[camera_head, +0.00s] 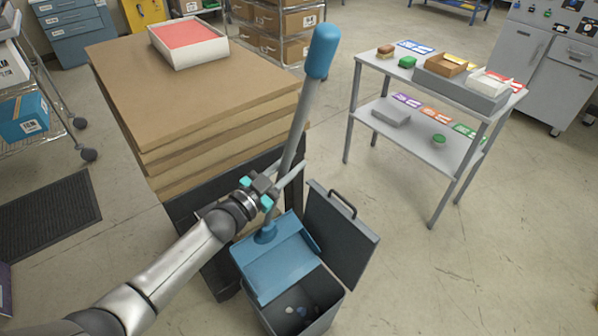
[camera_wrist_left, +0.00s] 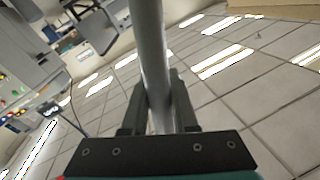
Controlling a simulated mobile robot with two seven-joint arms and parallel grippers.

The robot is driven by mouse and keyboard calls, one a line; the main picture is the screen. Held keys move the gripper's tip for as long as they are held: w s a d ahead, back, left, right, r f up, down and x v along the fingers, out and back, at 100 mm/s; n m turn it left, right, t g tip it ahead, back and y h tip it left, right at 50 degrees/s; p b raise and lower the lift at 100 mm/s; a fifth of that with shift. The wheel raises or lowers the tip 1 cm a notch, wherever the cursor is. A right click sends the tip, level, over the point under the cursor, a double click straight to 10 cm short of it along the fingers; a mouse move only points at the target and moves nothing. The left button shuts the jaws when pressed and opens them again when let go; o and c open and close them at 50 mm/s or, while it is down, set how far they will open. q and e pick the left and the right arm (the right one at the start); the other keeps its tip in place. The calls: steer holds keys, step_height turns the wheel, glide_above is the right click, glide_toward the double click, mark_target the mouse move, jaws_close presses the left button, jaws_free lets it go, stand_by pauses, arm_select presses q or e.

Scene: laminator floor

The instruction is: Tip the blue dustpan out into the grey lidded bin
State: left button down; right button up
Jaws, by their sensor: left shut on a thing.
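The blue dustpan (camera_head: 275,262) has a long grey handle (camera_head: 298,125) with a blue grip end at the top. My left gripper (camera_head: 268,187) is shut on the handle's lower part; the handle (camera_wrist_left: 150,55) also runs between the fingers (camera_wrist_left: 158,105) in the left wrist view. The pan is over the rear left part of the grey bin (camera_head: 318,316). The bin's lid (camera_head: 342,240) stands open, with a dark handle on it. A few small dark, blue and pale bits lie inside the bin below the pan's front edge. My right gripper is not in view.
A stack of brown boards (camera_head: 215,90) bearing a white tray (camera_head: 190,52) stands behind the bin. A grey two-tier table (camera_head: 430,130) with small boxes and cards is at the right. The floor right of the bin is clear. A dark mat (camera_head: 50,215) lies left.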

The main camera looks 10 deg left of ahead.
arm_select(q)
steer(key=shift+n, duration=0.5)
steer(key=shift+w+a+r+b, duration=0.2)
steer(key=shift+w+a+b, duration=0.1)
steer(key=shift+w+a, duration=0.65)
steer(key=shift+w+a+r+b, duration=0.15)
steer(key=shift+w+a+b, duration=0.1)
steer(key=shift+w+a, duration=0.65)
steer(key=shift+s+a, duration=0.2)
steer(key=w+a+f+n+b, duration=0.1)
steer(key=w+a+n+b, duration=0.1)
steer(key=w+a+b, duration=0.4)
steer(key=shift+w+a+f+g+b, duration=0.2)
steer(key=shift+w+a+g+b, duration=0.15)
steer(key=shift+a+b, duration=0.75)
steer(key=shift+a, duration=0.15)
